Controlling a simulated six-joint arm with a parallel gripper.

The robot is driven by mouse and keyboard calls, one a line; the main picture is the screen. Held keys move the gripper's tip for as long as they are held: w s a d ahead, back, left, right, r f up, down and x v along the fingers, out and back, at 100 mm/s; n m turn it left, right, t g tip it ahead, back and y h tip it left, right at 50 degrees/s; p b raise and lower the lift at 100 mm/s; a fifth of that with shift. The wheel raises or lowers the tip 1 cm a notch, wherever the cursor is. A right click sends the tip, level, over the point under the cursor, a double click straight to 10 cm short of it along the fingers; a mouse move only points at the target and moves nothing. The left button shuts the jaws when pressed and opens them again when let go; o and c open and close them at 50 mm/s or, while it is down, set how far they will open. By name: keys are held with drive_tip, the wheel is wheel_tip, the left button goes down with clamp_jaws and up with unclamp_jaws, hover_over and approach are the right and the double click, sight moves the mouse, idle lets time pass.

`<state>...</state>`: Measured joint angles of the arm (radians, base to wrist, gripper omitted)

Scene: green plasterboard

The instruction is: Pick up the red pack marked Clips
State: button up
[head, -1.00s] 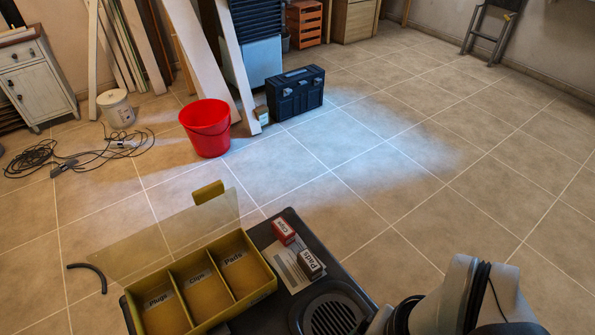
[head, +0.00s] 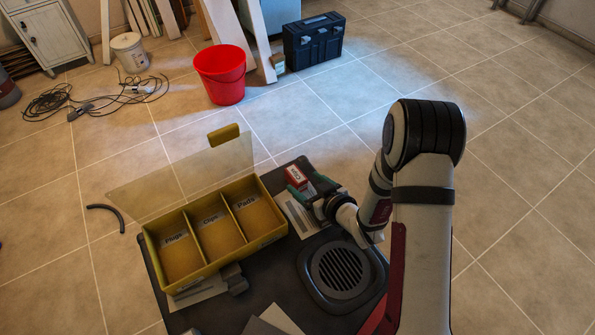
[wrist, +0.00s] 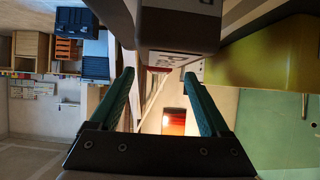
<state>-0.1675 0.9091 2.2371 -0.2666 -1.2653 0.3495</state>
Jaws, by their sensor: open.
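The red pack marked Clips (head: 297,176) lies on the dark top beside the yellow box. My gripper (head: 309,188), with teal fingers, is open close in front of it, on the near right side. The other pack, marked Pads, is hidden behind my gripper in the head view. In the wrist view a large grey pack (wrist: 180,22), probably Pads, stands close beyond my gripper (wrist: 158,76). A thin red strip (wrist: 158,69), likely the Clips pack, shows past its edge. I cannot tell whether the fingers touch either pack.
The yellow box (head: 190,207) has three empty-looking compartments labelled Plugs, Clips and Pads, with its clear lid open. A round grille (head: 341,270) lies near right on the dark top (head: 255,287). Grey pieces (head: 233,277) and papers lie near the box. A red bucket (head: 220,77) stands on the floor.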

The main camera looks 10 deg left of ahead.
sight(300, 179)
drive_tip(key=x, duration=0.4)
drive_tip(key=shift+w+a, duration=0.1)
drive_tip(key=shift+w, duration=0.05)
clamp_jaws()
